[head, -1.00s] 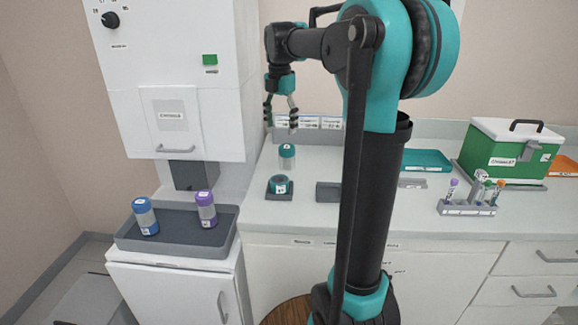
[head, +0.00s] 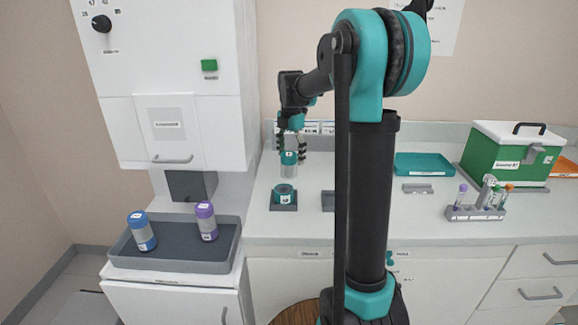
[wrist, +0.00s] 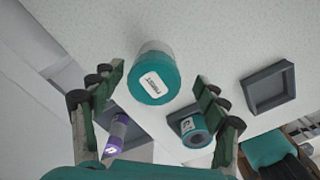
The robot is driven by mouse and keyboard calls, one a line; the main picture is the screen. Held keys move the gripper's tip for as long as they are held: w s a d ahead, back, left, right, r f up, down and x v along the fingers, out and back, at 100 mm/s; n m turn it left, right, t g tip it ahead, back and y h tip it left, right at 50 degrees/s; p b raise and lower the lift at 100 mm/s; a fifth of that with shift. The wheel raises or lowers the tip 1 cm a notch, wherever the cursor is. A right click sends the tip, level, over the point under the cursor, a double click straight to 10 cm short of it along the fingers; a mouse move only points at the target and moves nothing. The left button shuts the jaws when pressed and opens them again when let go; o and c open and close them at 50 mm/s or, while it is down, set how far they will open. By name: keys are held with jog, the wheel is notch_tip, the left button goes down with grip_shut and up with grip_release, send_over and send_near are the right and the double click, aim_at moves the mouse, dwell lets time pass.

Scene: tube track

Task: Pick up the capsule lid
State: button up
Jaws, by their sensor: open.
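A clear piece with a teal top, which looks like the capsule lid (head: 289,158), stands upright on the counter behind the grey holder. In the wrist view its labelled teal top (wrist: 153,82) lies between my fingers, a little beyond the fingertips. My gripper (head: 292,150) is open and points down over it, its fingers around the top with no clear contact. In the wrist view my gripper (wrist: 160,86) shows a finger on each side, with a gap to the teal top. A short teal capsule part (head: 284,194) sits in the grey holder (head: 284,207); it also shows in the wrist view (wrist: 188,127).
A tray (head: 170,262) at left holds a blue-capped tube (head: 141,232) and a purple-capped tube (head: 206,222). An empty grey holder (head: 328,201) is right of the capsule part. A tube rack (head: 474,212) and a green box (head: 500,160) stand further right.

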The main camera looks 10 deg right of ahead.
aim_at(289, 167)
jog(key=shift+w+a+f, duration=0.1)
jog(key=shift+a+f, duration=0.05)
jog(key=shift+f, duration=1.3)
jog(key=shift+w+a+f, duration=0.1)
jog(key=shift+f, duration=1.3)
jog(key=shift+c, duration=0.6)
jog(key=c, duration=1.2)
